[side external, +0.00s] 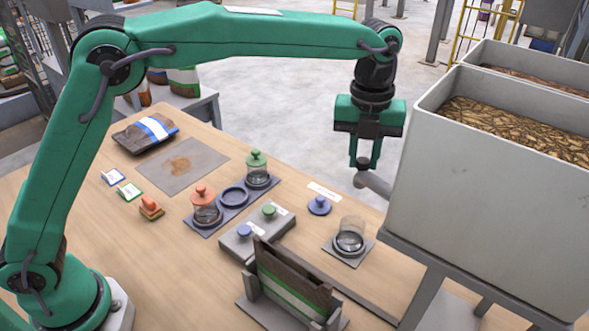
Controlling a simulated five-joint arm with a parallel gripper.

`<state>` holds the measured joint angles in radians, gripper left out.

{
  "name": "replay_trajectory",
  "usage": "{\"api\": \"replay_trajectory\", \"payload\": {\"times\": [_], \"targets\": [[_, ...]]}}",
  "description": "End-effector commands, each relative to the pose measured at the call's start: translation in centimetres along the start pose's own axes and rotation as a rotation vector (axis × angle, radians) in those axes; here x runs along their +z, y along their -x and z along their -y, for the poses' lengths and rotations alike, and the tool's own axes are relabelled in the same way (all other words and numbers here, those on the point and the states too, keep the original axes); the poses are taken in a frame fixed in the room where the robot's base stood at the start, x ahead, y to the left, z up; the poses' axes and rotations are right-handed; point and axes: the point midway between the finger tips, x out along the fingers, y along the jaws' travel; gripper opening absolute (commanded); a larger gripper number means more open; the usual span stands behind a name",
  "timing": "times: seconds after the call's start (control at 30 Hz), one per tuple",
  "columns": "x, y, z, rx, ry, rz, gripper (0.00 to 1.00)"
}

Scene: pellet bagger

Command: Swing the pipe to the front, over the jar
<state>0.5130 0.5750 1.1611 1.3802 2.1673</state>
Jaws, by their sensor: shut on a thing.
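The grey pipe (376,185) sticks out from the left side of the large grey hopper (480,170), its rounded end over the table's right part. My gripper (365,164) points down, its fingers shut on the pipe near that end; the exact contact is small in the picture. The open glass jar (351,228) stands upright on a small grey pad (333,250) in front of the hopper. The pipe's end is higher in the picture than the jar, and apart from it. The pipe's far part is hidden behind the hopper.
A blue knobbed lid (319,205) lies left of the jar. A box with blue and green knobs (258,231) and a brown bag in a holder (290,280) stand nearby. Lidded jars (206,208) (257,169) share a tray farther left. The hopper closes off the right.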

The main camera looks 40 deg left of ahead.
Motion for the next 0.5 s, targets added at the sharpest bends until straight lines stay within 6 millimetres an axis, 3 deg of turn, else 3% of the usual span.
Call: {"api": "replay_trajectory", "payload": {"times": [0.37,0.4,0.5], "targets": [[0.35,0.0,0.26,-0.01,-0.004,0.007,0.0],[0.34,0.0,0.26,-0.01,-0.004,0.007,0.25],[0.3,0.0,0.26,-0.009,-0.004,0.006,0.44]]}}
